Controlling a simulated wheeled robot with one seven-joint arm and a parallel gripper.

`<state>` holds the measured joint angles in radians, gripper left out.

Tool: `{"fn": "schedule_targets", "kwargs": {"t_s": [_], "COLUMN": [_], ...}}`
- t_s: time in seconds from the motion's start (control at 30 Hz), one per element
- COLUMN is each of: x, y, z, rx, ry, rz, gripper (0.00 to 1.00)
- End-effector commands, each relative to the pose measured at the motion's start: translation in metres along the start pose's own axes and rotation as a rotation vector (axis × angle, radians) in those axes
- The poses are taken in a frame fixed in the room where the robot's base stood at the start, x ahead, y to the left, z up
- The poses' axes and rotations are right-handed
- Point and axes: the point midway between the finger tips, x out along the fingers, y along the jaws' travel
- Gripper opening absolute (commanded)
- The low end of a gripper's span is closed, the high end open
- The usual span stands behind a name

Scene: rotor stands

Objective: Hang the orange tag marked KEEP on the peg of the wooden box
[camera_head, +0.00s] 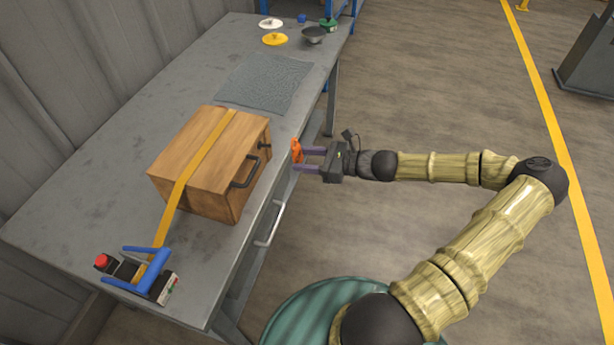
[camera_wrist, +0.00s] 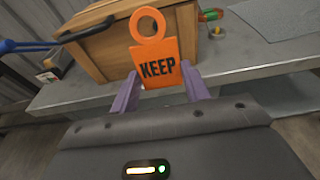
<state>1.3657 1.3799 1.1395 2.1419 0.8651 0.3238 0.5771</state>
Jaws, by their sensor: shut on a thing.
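The orange tag (camera_head: 297,151) is between the fingertips of my gripper (camera_head: 299,159), held in the air off the table's right edge. In the wrist view the tag (camera_wrist: 158,68) stands upright with its ring up and KEEP facing me; the purple fingers are shut on its lower part. The wooden box (camera_head: 222,160) is on the table, to the left of the tag and apart from it. A short dark peg (camera_head: 264,146) sticks out of the box's right face, beyond the handle. In the wrist view the tag covers part of the box (camera_wrist: 110,52).
A black handle (camera_head: 245,172) projects from the same box face. A yellow strap (camera_head: 194,165) crosses the box to a blue-handled tool (camera_head: 145,272). The grey table (camera_head: 110,185) has a mat (camera_head: 264,82) and several small items at its far end. A drawer handle (camera_head: 270,224) protrudes below the edge.

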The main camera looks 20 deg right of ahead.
Motion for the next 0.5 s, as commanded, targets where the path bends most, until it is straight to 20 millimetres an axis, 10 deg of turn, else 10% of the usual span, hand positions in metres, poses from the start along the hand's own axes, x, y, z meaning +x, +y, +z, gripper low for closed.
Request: {"fn": "schedule_targets", "kwargs": {"t_s": [0.5], "x": [0.0058], "y": [-0.0047], "z": [-0.0174], "rx": [-0.004], "ry": [0.012], "rz": [0.0], "gripper": [0.34]}}
